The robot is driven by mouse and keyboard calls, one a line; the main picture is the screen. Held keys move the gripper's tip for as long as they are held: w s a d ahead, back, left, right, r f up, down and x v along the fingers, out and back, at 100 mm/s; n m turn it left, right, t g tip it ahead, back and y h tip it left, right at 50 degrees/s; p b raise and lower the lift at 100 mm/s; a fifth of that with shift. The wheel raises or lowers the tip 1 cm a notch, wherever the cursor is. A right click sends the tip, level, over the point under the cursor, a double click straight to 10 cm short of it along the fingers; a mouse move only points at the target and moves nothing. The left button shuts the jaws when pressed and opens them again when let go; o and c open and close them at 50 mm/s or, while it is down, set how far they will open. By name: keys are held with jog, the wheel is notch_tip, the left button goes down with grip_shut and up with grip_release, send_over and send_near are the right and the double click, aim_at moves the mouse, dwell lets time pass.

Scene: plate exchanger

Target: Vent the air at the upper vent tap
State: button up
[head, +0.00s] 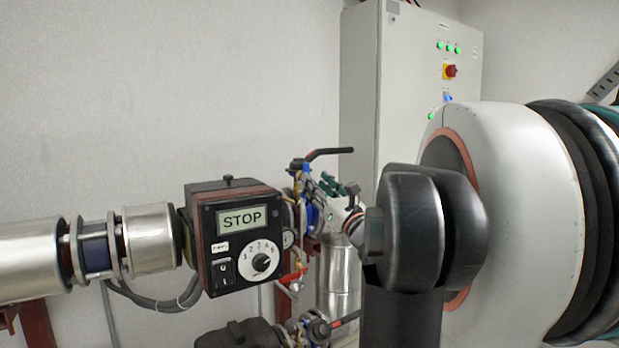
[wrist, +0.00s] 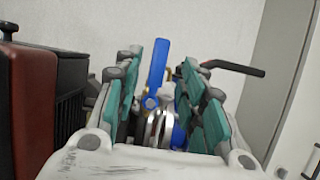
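A small tap with a blue lever (wrist: 158,62) stands upright between the fingers in the wrist view, beyond or between the fingertips; I cannot tell which. Its blue handle (head: 297,165) also shows in the head view, above a brass body on the pipe. My gripper (head: 330,186) is just right of it, with green finger pads. In the wrist view my gripper (wrist: 160,75) is open, with the fingers wide apart and no visible contact with the lever. The tap's lower part is partly hidden by the fingers.
A black lever handle (head: 330,152) projects right beside the tap. The pump control box (head: 240,237) reading STOP stands close on the left. A lower red-handled tap (head: 293,277) hangs below. A white cabinet (head: 400,90) stands behind. The wall space above the box is clear.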

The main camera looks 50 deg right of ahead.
jog(key=v, duration=0.6)
jog(key=shift+w, duration=0.1)
dwell(0.3)
